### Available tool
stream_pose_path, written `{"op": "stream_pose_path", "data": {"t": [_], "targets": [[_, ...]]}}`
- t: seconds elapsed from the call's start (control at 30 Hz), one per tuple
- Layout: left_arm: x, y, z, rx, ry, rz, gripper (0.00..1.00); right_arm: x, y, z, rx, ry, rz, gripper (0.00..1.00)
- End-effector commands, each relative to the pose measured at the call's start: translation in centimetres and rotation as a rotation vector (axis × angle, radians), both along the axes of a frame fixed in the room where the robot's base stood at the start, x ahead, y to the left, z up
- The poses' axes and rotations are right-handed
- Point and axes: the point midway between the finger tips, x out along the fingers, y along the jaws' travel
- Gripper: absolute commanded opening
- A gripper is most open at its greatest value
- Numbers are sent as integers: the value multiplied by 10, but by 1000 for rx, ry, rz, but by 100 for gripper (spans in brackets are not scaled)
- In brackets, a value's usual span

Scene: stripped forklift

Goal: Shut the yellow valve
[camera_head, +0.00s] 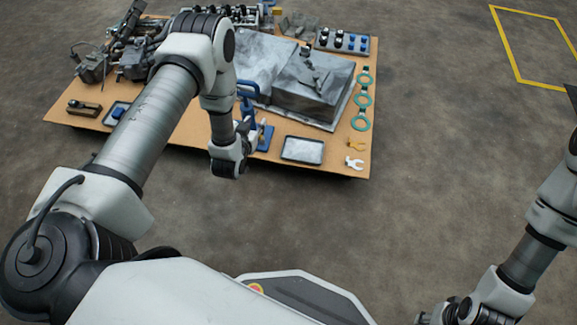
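I cannot clearly pick out a yellow valve. A small blue fixture (266,138) with a pale yellowish upright part stands near the front of the brown board (345,165). My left gripper (251,130) is just left of this fixture, partly hidden by its own wrist. Whether it touches the fixture, and how its fingers stand, I cannot tell. A blue handle-like part (247,88) shows just above it. My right gripper (438,317) is at the bottom edge, far from the board and partly cut off; its fingers are too unclear to read.
Grey metal blocks (312,85) fill the board's middle. Green rings (361,122) and a small orange-yellow clip-like piece (356,145) lie along its right side, near a shallow tray (302,149). Dark machine parts (93,66) crowd the left. The floor in front is clear.

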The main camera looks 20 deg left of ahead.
Motion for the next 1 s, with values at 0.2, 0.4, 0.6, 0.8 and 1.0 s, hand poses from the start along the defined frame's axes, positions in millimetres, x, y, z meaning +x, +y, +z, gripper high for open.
{"op": "stream_pose_path", "data": {"t": [0.2,0.4,0.6,0.8,1.0], "targets": [[-11,18,-108,2,16,33,36,0,0,-95,0,0,1,40],[-3,20,-115,3,18,34,36,1,0,-101,0,-2,0,40],[31,28,-132,3,19,33,36,2,0,-124,-1,-4,-5,40],[55,34,-139,2,21,33,36,2,-1,-136,-1,-7,-8,40],[58,34,-138,2,22,33,36,3,-1,-135,-1,-7,-9,40]]}}
